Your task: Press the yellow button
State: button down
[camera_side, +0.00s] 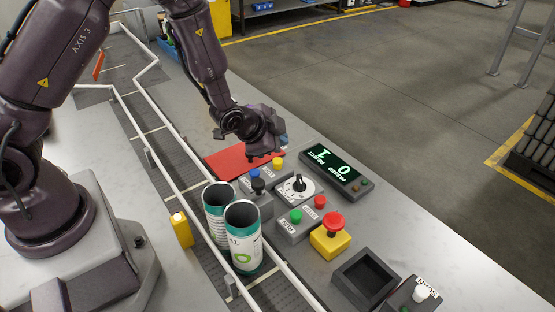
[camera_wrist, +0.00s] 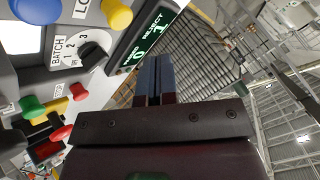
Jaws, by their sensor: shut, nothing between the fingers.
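The yellow button (camera_side: 278,163) is a small round cap on the grey control panel, beside a blue button (camera_side: 255,174). It also shows at the top of the wrist view (camera_wrist: 117,13), left of the fingers. My gripper (camera_side: 283,142) is shut and empty, with blue fingertips. In the side view it appears just behind and above the yellow button; I cannot tell the exact gap. In the wrist view the shut fingers (camera_wrist: 155,80) point past the panel's edge, apart from the button.
A dial (camera_side: 297,189), a lit display (camera_side: 338,169), green (camera_side: 295,216) and red buttons, and a yellow box with a red mushroom button (camera_side: 334,220) crowd the panel. Two cans (camera_side: 243,240) stand on the railed conveyor. A red mat (camera_side: 228,162) lies near the gripper.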

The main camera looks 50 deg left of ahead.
jog(key=shift+r, duration=1.3)
jog(key=s+f+n+g, duration=0.1)
jog(key=s+f+g, duration=0.1)
jog(key=s, duration=0.1)
jog(key=shift+f, duration=0.2)
jog(key=s, duration=0.1)
jog(key=s+r+n+g, duration=0.2)
jog(key=s, duration=0.1)
jog(key=shift+d, duration=0.25)
jog(key=s+r+n, duration=0.2)
jog(key=s+r, duration=0.6)
jog(key=r, duration=0.3)
jog(key=s+d+r+n+h, duration=0.1)
jog(key=s+r+n, duration=0.1)
jog(key=s+r, duration=0.7)
notch_tip(320, 180, up, 3)
jog(key=shift+s+d+r+n, duration=0.1)
jog(key=shift+s+d+n, duration=0.2)
jog(key=shift+n, duration=0.1)
